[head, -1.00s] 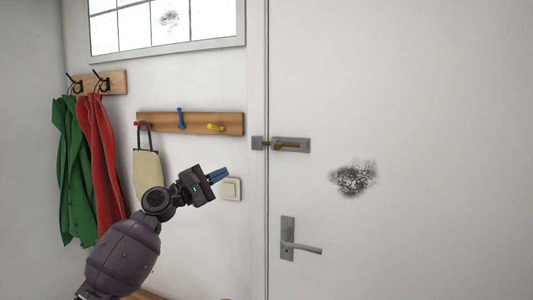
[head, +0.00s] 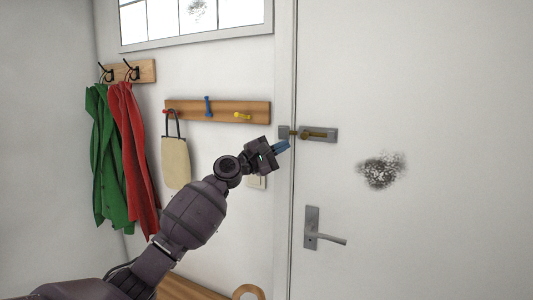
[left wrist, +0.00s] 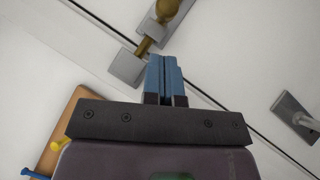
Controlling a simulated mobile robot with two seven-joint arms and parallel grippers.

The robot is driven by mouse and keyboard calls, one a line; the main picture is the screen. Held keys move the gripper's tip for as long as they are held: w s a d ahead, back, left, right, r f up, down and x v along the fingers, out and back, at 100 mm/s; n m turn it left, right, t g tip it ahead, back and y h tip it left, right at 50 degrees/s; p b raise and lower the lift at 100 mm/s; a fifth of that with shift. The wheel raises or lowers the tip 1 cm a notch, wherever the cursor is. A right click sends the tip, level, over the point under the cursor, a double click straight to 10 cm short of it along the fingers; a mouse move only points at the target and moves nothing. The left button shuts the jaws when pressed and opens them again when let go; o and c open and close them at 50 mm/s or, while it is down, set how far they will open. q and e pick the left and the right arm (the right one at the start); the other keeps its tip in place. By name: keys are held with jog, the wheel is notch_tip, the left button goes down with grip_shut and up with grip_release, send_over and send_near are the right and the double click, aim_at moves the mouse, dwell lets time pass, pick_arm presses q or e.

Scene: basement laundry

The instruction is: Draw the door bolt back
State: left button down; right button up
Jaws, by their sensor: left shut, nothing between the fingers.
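The door bolt (head: 312,134) is a brass rod with a knob on a grey plate, fixed to the white door (head: 420,220). The rod reaches across the door's left edge into a grey keeper (head: 284,132) on the frame. In the left wrist view the brass bolt (left wrist: 146,44) enters the keeper (left wrist: 127,68) near the top. My left gripper (head: 284,146) has blue fingers, shut and empty, just below the keeper in the head view. In the left wrist view its fingertips (left wrist: 161,60) appear beside the keeper; I cannot tell if they touch. My right gripper is not in view.
A grey lever handle (head: 322,232) sits lower on the door. A wooden peg rail (head: 218,111) with a hanging beige bag (head: 175,162) is left of the frame. Green (head: 108,160) and red (head: 135,150) garments hang further left. A light switch (head: 257,182) is partly hidden by my arm.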

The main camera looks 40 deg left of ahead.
aim_at(323, 135)
pick_arm(q)
jog(key=d, duration=0.1)
jog(key=d+r, duration=0.1)
jog(key=p, duration=0.1)
jog(key=shift+w+d+r, duration=0.3)
jog(key=shift+w+d, duration=0.05)
jog(key=shift+d, duration=0.05)
jog(key=shift+d, duration=0.1)
jog(key=d+p, duration=0.1)
jog(key=d, duration=0.1)
jog(key=d+p, duration=0.1)
jog(key=d, duration=0.1)
jog(key=shift+w, duration=0.4)
jog(key=shift+f, duration=0.1)
